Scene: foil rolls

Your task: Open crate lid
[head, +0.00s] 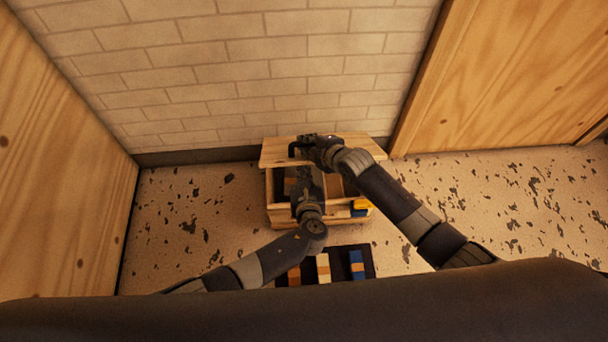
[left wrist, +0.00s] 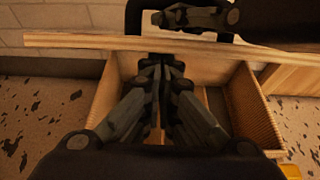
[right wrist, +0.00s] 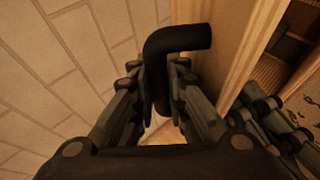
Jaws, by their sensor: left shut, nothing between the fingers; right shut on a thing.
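The wooden crate (head: 285,218) stands on the floor against the brick wall. Its lid (head: 370,150) is raised at the back, and the left wrist view shows it edge-on (left wrist: 80,41) above the open interior. My right gripper (head: 306,146) is shut on the lid's black handle (right wrist: 180,42), which sits between its fingers in the right wrist view. My left gripper (head: 303,178) is shut and empty, over the crate's opening and just below the lid; its fingertips (left wrist: 160,66) hide part of the inside.
A dark mat (head: 340,262) in front of the crate holds orange, cream and blue rolls (head: 357,264), partly hidden by my body. A yellow object (head: 363,204) is at the crate's right front. Wooden panels (head: 500,70) stand on both sides. Speckled floor (head: 190,215) is free beside the crate.

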